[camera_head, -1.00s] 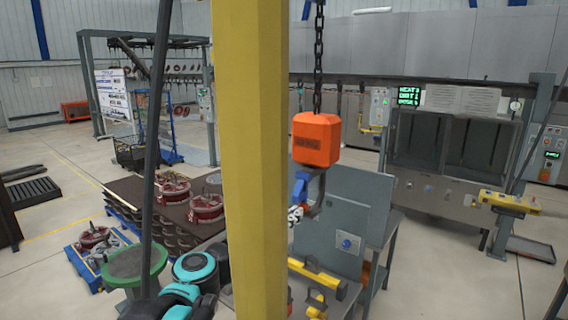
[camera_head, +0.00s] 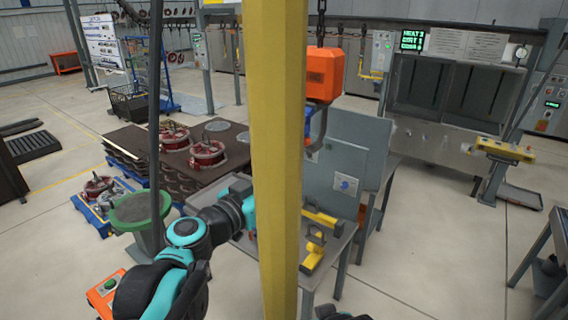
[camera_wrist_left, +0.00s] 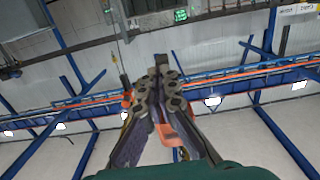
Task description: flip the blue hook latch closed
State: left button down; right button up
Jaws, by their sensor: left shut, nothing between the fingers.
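The blue hook latch (camera_head: 308,121) shows as a small strip under the orange hoist block (camera_head: 323,74), just right of the yellow post. The dark hook (camera_head: 319,134) hangs beside it. Whether the latch is open or closed is too small to tell. My left arm comes in from the lower left and passes behind the post, which hides its gripper in the head view. In the left wrist view my left gripper (camera_wrist_left: 160,72) is shut and empty, pointing up, with an orange shape partly behind its fingers.
The yellow post (camera_head: 274,160) stands in front of the work area. A grey table (camera_head: 342,246) with yellow fixtures (camera_head: 314,252) and an upright grey panel (camera_head: 345,165) stands below the hook. A green round stand (camera_head: 138,212) is at left.

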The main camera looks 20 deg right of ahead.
pick_arm(q)
jog(key=s+a+f+n+g+y+b, duration=0.1)
jog(key=s+a+f+y+b, duration=0.3)
jog(key=f, duration=0.7)
jog(key=s+a+f+n+b, duration=0.2)
jog(key=a+f+b, duration=0.4)
jog(key=f, duration=0.4)
jog(key=s+a+f+n+g+y+b, duration=0.1)
jog(key=s+a+f+y+b, duration=0.15)
jog(key=a+f+b, duration=0.6)
jog(key=s+a+f+n+g+y+b, duration=0.1)
jog(key=s+a+f, duration=0.4)
jog(key=f, duration=0.6)
jog(key=s+a+f+n+g+y+b, duration=0.1)
jog(key=s+a+f+n+y+b, duration=0.3)
jog(key=a+f, duration=0.6)
notch_tip(320, 180, down, 2)
jog(key=shift+s+n+y, duration=0.45)
jog(key=shift+n+y, duration=0.25)
jog(key=shift+y, duration=0.55)
jog(key=c, duration=2.3)
grip_release()
jog(key=shift+a, duration=0.1)
